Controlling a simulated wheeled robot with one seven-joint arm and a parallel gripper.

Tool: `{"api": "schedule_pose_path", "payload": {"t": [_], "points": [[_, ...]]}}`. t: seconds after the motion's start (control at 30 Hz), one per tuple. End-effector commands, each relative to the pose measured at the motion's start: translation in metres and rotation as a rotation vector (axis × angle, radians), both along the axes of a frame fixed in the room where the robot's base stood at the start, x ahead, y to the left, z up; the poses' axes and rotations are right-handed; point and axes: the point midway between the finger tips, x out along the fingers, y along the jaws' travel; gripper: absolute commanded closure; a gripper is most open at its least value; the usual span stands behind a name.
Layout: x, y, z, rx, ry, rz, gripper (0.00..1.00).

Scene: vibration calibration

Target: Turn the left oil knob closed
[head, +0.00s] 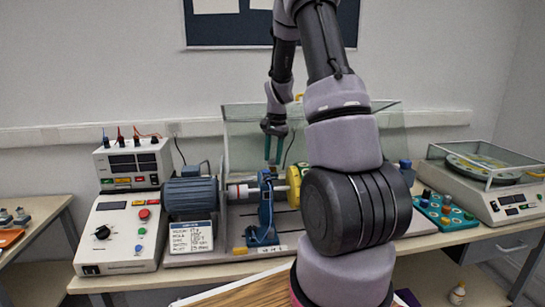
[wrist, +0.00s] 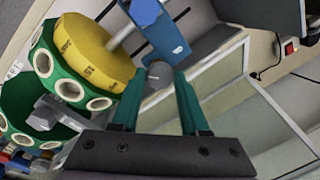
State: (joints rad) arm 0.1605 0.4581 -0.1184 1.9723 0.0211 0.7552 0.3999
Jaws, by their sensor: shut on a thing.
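The left oil knob (wrist: 160,74) is a small grey round knob beside the blue bearing block (wrist: 158,28) in the wrist view. My gripper (wrist: 159,84) has its two green fingers on either side of the knob and is shut on it. In the head view my gripper (head: 274,160) points down just above the blue bearing stand (head: 265,205). The knob is too small to make out there. How far the knob is turned cannot be told.
A yellow disc (wrist: 92,50) and a green wheel with white rings (wrist: 45,62) are close to the fingers. A clear guard (head: 240,122) stands behind the rig. A motor (head: 190,195) and a control box (head: 122,232) are to the left. My arm hides the rig's right part.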

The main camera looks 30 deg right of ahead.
Motion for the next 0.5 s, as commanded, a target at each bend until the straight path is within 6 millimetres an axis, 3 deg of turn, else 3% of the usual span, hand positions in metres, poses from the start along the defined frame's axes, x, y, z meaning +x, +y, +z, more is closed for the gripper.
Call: {"api": "schedule_pose_path", "payload": {"t": [0.5], "points": [[0.0007,-0.0034,0.0005,0.000,-0.001,0.488,1.00]]}}
